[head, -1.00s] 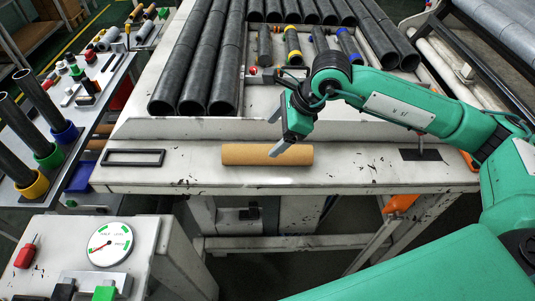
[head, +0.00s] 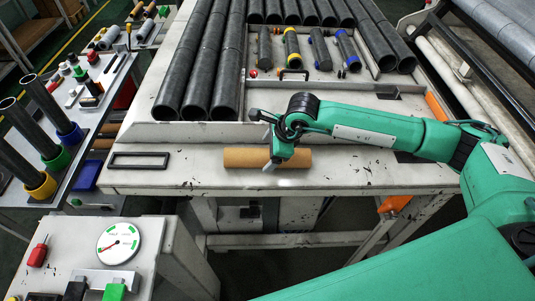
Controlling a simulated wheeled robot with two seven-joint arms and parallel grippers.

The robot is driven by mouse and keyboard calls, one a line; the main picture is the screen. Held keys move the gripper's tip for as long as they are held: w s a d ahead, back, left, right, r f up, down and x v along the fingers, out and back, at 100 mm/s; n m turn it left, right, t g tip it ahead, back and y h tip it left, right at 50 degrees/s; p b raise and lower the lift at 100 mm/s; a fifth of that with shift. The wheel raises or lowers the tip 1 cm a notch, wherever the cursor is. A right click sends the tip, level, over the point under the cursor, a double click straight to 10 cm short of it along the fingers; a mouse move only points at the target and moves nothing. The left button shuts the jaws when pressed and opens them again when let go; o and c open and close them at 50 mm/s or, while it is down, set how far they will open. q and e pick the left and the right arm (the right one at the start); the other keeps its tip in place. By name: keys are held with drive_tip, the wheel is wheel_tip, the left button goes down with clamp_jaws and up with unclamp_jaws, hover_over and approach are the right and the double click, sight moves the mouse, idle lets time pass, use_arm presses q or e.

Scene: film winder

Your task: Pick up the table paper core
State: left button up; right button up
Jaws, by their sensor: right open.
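The table paper core (head: 241,157) is a plain brown cardboard tube. It lies on its side, left to right, on the pale front ledge of the table (head: 200,181). My right gripper (head: 261,140) is open, with its jaws over the middle of the core. One finger crosses in front of the core and the other is on its far side. The gripper and that finger hide part of the core. I cannot tell whether a finger touches it. My left gripper is not in view.
Several dark tubes (head: 217,65) lie in the raised tray behind the ledge. A flat black frame (head: 139,160) lies left of the core. A round dial (head: 117,243) is at the lower left. The ledge beside the core is mostly clear.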

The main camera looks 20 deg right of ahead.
sight(266, 153)
drive_tip(key=shift+p+x, duration=0.65)
drive_tip(key=shift+x, duration=1)
drive_tip(key=c, duration=1.1)
drive_tip(key=shift+r, duration=0.1)
drive_tip(key=shift+c, duration=0.2)
